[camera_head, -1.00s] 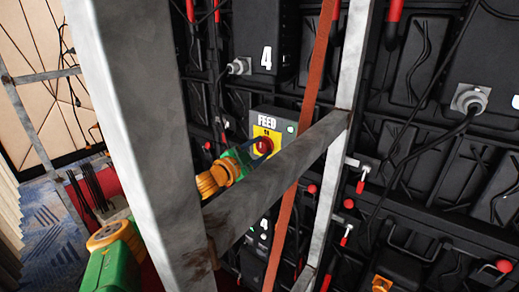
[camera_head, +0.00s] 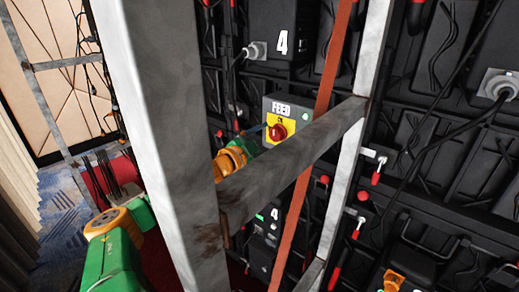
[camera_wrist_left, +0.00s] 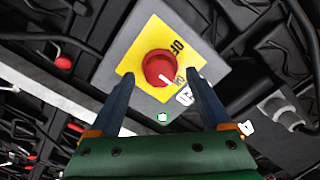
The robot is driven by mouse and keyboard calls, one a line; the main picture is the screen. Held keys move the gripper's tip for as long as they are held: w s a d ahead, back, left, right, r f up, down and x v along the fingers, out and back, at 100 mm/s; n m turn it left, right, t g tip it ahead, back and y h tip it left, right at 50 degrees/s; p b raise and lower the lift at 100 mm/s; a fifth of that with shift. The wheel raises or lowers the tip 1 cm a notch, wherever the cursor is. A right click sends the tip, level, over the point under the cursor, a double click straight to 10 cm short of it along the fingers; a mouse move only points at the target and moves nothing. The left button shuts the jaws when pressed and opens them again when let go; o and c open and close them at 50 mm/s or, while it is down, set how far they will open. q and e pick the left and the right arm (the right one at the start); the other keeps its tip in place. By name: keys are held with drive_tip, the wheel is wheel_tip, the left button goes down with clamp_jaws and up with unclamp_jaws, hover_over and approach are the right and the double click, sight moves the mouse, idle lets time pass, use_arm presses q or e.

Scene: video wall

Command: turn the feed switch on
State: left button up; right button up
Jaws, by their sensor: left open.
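The feed switch is a red round knob (camera_head: 277,131) on a yellow plate, on a grey box (camera_head: 295,112) marked FEED. In the left wrist view the knob (camera_wrist_left: 159,68) carries a white mark toward its lower right; an "OF…" label shows at the plate's upper right. My left gripper (camera_wrist_left: 160,78) is open, its blue-grey fingers on either side of the knob's lower part. Whether they touch it cannot be told. In the head view the left gripper (camera_head: 260,133) reaches the box from the left, partly behind a metal beam.
A wide grey metal post (camera_head: 160,130) and a slanted crossbar (camera_head: 295,152) stand in front of my left arm. An orange-red strap (camera_head: 322,100) hangs right of the box. Black panels with cables and red-tipped levers fill the right side.

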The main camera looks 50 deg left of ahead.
use_arm(q)
drive_tip(key=shift+s+d+f, duration=0.15)
drive_tip(key=shift+s+f, duration=0.05)
drive_tip(key=shift+s, duration=0.9)
drive_tip(key=s, duration=0.1)
drive_tip(key=s+p, duration=0.1)
drive_tip(key=shift+s+d+r, duration=0.2)
drive_tip(key=shift+s+r, duration=0.05)
drive_tip(key=shift+s, duration=0.15)
use_arm(e)
drive_tip(key=shift+r, duration=0.4)
use_arm(q)
drive_tip(key=shift+f, duration=0.1)
